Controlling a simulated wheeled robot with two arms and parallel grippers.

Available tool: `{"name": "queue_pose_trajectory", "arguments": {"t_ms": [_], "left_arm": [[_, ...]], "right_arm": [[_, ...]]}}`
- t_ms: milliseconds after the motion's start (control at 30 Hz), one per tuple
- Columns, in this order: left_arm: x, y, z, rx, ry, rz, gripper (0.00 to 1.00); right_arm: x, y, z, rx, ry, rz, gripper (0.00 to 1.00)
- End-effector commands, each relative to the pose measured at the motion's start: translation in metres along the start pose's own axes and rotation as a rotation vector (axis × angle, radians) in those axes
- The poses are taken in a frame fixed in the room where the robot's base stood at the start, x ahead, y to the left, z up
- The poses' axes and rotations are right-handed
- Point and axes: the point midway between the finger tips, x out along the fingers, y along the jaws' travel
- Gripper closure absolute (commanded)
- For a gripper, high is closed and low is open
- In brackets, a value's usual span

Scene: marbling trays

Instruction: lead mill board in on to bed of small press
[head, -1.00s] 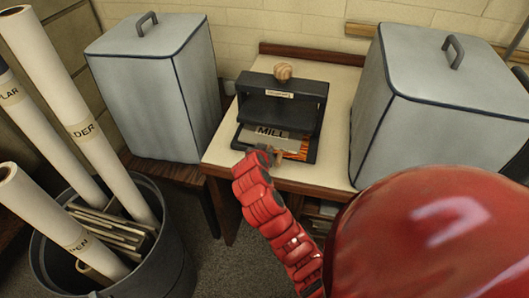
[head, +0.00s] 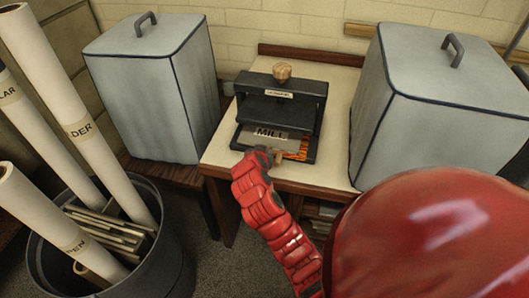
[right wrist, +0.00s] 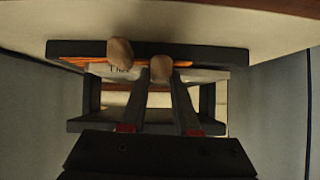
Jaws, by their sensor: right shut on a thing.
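The grey mill board (head: 283,142), labelled MILL, lies flat within the dark frame of the small press (head: 322,110), at the front of its bed. An orange patterned sheet shows beside the board at the bed's front right. My right gripper (head: 277,155) is at the front edge of the press, shut on the board's near edge. In the right wrist view the two tan-tipped fingers (right wrist: 141,62) reach to the board (right wrist: 205,75) and the bed's dark front edge (right wrist: 220,55). The board's far end is partly hidden under the press top. My left gripper is not in view.
The press stands on a cream-topped table (head: 226,150). Large grey lidded bins stand to its left (head: 150,90) and right (head: 440,110). A dark tub (head: 165,240) of paper rolls is at lower left. Clear tabletop is narrow on both sides.

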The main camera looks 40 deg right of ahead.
Motion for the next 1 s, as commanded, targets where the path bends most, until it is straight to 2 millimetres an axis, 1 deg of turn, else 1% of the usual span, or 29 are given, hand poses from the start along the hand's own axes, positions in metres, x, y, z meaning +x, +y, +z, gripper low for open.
{"name": "queue_pose_trajectory", "arguments": {"t_ms": [33, 233, 267, 300, 433, 767, 867, 1000], "left_arm": [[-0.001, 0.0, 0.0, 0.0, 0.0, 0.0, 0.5], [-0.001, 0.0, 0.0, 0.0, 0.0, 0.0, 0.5], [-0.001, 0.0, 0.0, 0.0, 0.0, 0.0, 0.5], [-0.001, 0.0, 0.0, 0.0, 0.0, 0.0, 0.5], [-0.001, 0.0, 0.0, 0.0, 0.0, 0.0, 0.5], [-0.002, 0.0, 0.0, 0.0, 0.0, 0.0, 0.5], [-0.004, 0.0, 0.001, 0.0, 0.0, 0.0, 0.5], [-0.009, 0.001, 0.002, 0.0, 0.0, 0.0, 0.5]], "right_arm": [[0.001, 0.0, 0.003, 0.001, -0.005, 0.0, 1.0], [0.001, 0.0, 0.002, 0.001, -0.006, 0.001, 1.0], [0.001, 0.0, 0.002, 0.001, -0.006, 0.001, 0.67], [0.001, 0.0, 0.002, 0.001, -0.005, 0.001, 0.59], [0.001, 0.0, 0.002, 0.001, -0.004, 0.001, 0.36], [-0.002, 0.0, 0.001, 0.0, -0.002, 0.0, 0.35], [-0.009, 0.0, 0.002, 0.0, -0.001, 0.0, 0.35], [-0.032, -0.001, 0.002, 0.001, 0.001, -0.004, 0.35]]}}
